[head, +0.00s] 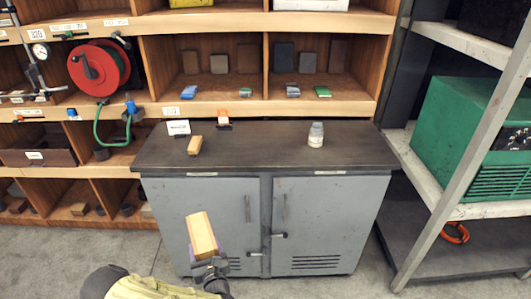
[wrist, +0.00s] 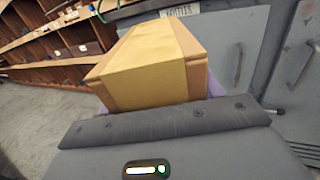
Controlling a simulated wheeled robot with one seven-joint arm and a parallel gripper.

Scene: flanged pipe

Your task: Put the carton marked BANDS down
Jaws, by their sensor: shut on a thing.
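A yellow-tan carton (head: 201,233) is held up in front of the grey cabinet, below the level of its top. My gripper (head: 210,266) is shut on its lower end. The carton fills the middle of the wrist view (wrist: 150,62), just beyond the dark gripper body, with a bit of purple finger at its right side. No BANDS mark can be read on the faces that show. The fingertips are mostly hidden by the carton.
The dark cabinet top (head: 258,150) is mostly clear. It bears a small tan carton (head: 195,146), a white card (head: 178,128), an orange-and-white card stand (head: 223,119) and a white bottle (head: 316,136). Wooden shelves (head: 335,110) stand behind; a metal rack (head: 462,213) stands right.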

